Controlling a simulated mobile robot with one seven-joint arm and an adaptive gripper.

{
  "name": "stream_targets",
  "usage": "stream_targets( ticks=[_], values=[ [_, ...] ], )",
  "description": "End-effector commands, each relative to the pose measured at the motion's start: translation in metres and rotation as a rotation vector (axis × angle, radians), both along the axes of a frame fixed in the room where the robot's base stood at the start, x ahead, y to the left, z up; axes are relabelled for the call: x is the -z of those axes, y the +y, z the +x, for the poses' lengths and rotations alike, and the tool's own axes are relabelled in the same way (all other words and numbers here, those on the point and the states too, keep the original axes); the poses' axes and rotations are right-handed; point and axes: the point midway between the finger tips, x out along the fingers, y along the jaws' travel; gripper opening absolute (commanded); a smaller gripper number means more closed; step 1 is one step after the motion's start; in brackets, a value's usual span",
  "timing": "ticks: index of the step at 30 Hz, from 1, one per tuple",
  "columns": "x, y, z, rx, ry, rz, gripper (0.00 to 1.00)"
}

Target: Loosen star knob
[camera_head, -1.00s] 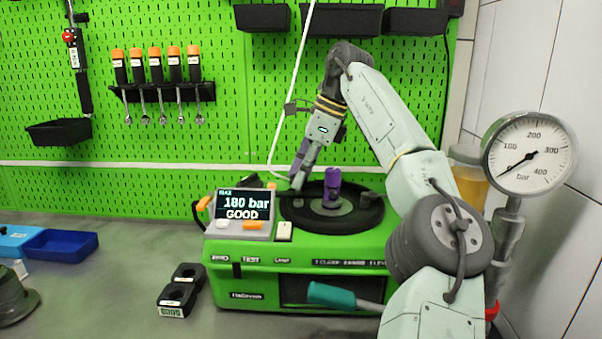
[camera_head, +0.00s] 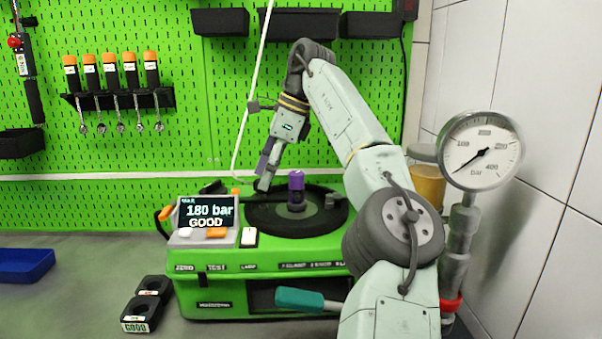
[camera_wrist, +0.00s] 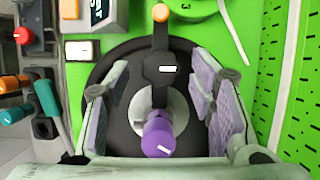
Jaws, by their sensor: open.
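A dark, lobed piece with a white mark, which looks like the star knob (camera_wrist: 162,68), lies on the round black plate (camera_wrist: 100,75) in the wrist view. A dark bar runs through it to an orange tip (camera_wrist: 160,12). My gripper (camera_wrist: 160,85) is open, its purple-padded fingers on either side of the knob, apart from it. A purple cylinder (camera_wrist: 157,138) stands nearer the palm; in the head view this cylinder (camera_head: 296,182) stands upright right of my gripper (camera_head: 264,182). The knob itself is hard to make out in the head view.
The green test bench (camera_head: 215,285) has a display (camera_head: 208,213) reading 180 bar GOOD. A teal handle (camera_head: 300,299) sticks out in front. A pressure gauge (camera_head: 480,150) stands right of my arm. A black block (camera_head: 143,305) lies left of the bench.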

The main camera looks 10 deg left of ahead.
Motion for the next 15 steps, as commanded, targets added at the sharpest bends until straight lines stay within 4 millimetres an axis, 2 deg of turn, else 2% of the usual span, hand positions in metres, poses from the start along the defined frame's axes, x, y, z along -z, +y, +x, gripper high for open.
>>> stream_targets(
  ticks=[9,13,15],
  values=[
    [0.0,-0.075,0.023,0.009,-0.001,-0.004,0.5],
    [0.0,-0.095,0.029,0.008,-0.002,-0.004,0.5],
    [0.002,-0.097,0.03,0.003,0.003,-0.005,0.5]
  ],
)
